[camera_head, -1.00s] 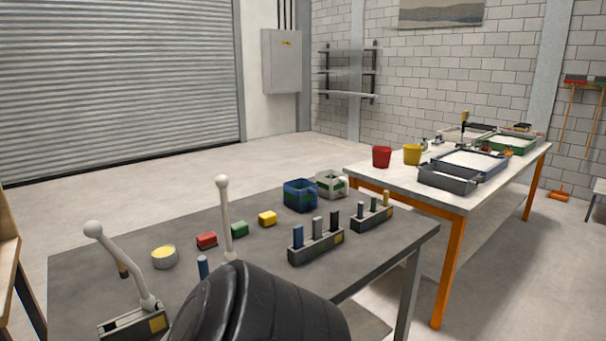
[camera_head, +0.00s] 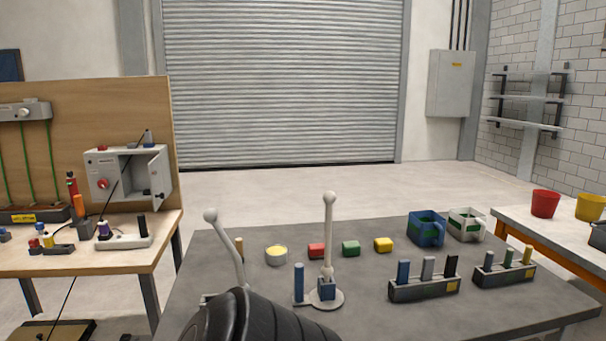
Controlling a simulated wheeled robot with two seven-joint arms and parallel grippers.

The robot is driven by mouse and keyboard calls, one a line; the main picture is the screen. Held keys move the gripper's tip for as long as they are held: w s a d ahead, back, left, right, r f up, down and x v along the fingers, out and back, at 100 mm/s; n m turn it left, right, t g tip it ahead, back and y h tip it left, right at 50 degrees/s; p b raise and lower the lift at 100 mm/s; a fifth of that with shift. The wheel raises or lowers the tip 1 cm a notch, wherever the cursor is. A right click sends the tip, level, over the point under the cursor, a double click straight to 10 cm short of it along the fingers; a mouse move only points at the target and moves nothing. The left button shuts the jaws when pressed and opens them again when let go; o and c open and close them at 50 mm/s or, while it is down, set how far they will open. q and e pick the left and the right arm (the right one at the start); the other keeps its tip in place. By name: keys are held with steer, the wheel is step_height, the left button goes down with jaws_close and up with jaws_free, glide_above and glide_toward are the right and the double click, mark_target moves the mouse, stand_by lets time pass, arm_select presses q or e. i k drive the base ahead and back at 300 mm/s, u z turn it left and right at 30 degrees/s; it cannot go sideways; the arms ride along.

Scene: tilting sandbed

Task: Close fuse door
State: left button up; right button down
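A small grey fuse box (camera_head: 103,178) stands on the wooden workbench at the left, against a wooden back panel. Its door (camera_head: 159,181) is at the right side of the box and stands open, showing a dark inside. A red round knob sits on the box's front left. A grey box with a yellow label also hangs on the far wall, and its front looks closed. Neither of my grippers is in view. A black rounded part at the bottom centre looks like part of my own body.
A grey table (camera_head: 370,290) with levers, coloured blocks, mugs and slotted holders fills the front. The workbench (camera_head: 95,258) stands left of it, with a narrow gap between. A wall cabinet (camera_head: 451,84) hangs beside the roller shutter (camera_head: 285,85). Open floor lies behind the grey table.

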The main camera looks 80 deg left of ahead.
mark_target(157, 186)
steer(key=u, duration=3.45)
